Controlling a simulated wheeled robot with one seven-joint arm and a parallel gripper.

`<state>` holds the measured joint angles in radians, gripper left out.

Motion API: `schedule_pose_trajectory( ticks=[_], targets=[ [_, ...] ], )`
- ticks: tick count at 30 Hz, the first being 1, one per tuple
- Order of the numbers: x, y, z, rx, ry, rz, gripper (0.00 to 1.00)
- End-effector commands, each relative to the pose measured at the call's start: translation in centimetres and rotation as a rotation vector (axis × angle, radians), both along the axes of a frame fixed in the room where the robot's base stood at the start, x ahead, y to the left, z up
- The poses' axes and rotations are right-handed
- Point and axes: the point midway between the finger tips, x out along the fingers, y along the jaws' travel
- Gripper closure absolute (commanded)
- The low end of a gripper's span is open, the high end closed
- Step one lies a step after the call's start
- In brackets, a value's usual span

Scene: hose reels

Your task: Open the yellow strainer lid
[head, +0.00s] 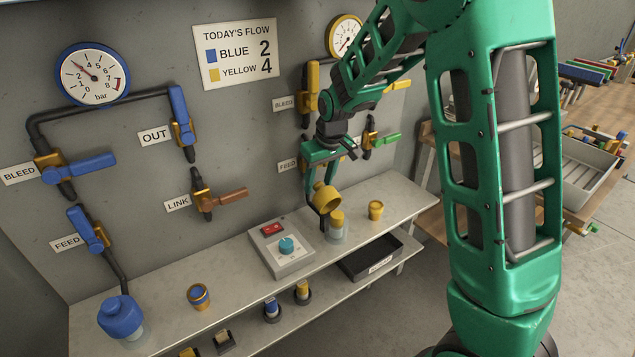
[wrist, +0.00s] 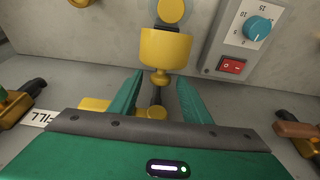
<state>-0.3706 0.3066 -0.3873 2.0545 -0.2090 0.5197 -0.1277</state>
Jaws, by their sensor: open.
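The yellow strainer lid (head: 326,196) is tilted up on the wall side of its clear bowl (head: 336,235), and the bowl's yellow insert (head: 337,217) shows below it, so the lid stands open. In the wrist view the lid (wrist: 166,48) is a yellow cup with a small knob towards me. My gripper (head: 318,172) is close above and behind the lid. In the wrist view my gripper (wrist: 158,80) is open, with a finger on either side of the knob. Whether a finger touches the knob I cannot tell.
A control box (head: 281,248) with a red switch and teal dial stands left of the strainer. A small yellow cup (head: 376,210) stands to its right. The blue strainer (head: 120,316) is closed at the far left. Valve handles stick out from the wall above.

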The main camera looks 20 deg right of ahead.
Motion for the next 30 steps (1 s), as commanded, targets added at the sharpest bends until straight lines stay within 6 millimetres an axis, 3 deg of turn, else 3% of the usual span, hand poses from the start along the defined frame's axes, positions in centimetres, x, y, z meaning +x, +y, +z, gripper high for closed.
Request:
schedule_pose_trajectory(
  ticks=[18,30],
  targets=[
    [-2.2,-0.7,9.2,0.001,-0.003,-0.001,0.56],
    [-2.5,-0.8,10.1,0.0,0.001,-0.001,0.56]
  ],
)
